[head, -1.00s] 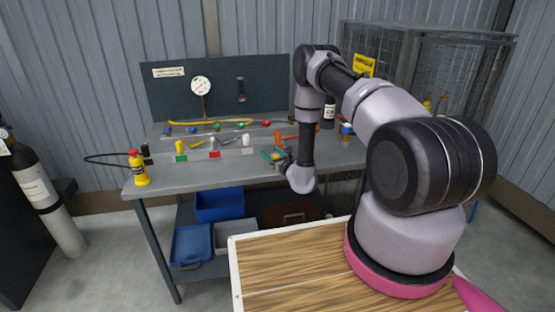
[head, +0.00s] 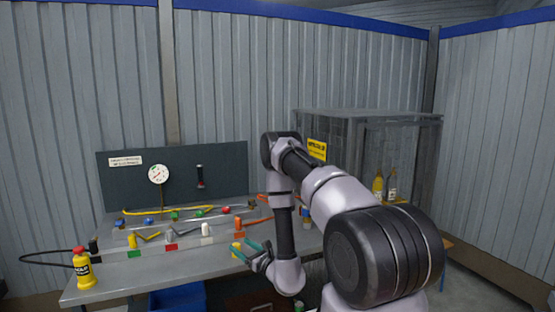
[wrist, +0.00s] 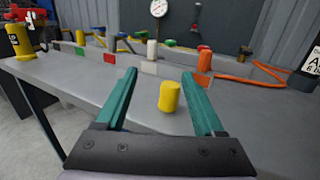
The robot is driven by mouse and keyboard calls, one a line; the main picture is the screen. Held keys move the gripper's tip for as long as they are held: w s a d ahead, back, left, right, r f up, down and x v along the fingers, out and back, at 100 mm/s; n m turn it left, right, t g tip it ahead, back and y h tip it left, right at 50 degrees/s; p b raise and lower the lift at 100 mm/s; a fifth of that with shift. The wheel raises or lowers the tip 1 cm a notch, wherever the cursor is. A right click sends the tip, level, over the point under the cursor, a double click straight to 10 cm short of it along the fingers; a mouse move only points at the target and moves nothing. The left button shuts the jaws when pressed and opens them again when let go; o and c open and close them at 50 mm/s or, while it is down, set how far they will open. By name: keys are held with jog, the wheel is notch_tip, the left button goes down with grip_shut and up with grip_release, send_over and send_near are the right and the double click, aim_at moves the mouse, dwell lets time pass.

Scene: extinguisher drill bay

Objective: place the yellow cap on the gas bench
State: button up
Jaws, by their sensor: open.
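The yellow cap (wrist: 170,96) is a small upright cylinder on the grey gas bench (wrist: 90,82). In the wrist view it stands between the two teal fingers of my gripper (wrist: 159,76), nearer the right finger, with a visible gap on each side. My gripper is open and holds nothing. In the head view my gripper (head: 251,249) is low over the front right part of the bench (head: 135,278), and the yellow cap (head: 237,250) shows beside its fingers, partly hidden.
A row of coloured valves and posts, including a white post (wrist: 152,49) and an orange post (wrist: 204,60), stands behind. An orange hose (wrist: 250,80) lies at right. A mesh cage (head: 370,155) is behind right.

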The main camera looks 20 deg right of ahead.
jog(key=w+a+r+n+g+y, duration=0.15)
jog(key=a+r+n+y, duration=0.35)
jog(key=r, duration=0.6)
jog(key=s+a+r+n+g+y, duration=0.25)
jog(key=s+r+n+g, duration=0.2)
jog(key=r, duration=0.25)
jog(key=s+a+r+n+g+y, duration=0.1)
jog(key=s+a+r+n+g, duration=0.25)
jog(key=r+g, duration=0.2)
jog(key=s+a+r+n+g+y, duration=0.2)
jog(key=s+a+r+n+g, duration=0.15)
jog(key=r, duration=0.45)
jog(key=s+d+r+n+g+h, duration=0.1)
jog(key=s+d+r+n+h, duration=0.2)
jog(key=s, duration=0.4)
jog(key=s+d+r+n+g+h, duration=0.2)
jog(key=s+r+n+h, duration=0.1)
jog(key=s+n+h, duration=0.3)
jog(key=s+d+r+n+t+h, duration=0.1)
jog(key=s+d+r+t+h, duration=0.2)
jog(key=d, duration=0.3)
jog(key=s+d+r+t+h, duration=0.4)
jog(key=d+t, duration=0.1)
jog(key=d, duration=0.1)
jog(key=shift+s+d+n, duration=0.15)
jog(key=shift+d+n, duration=0.2)
jog(key=shift+d, duration=0.05)
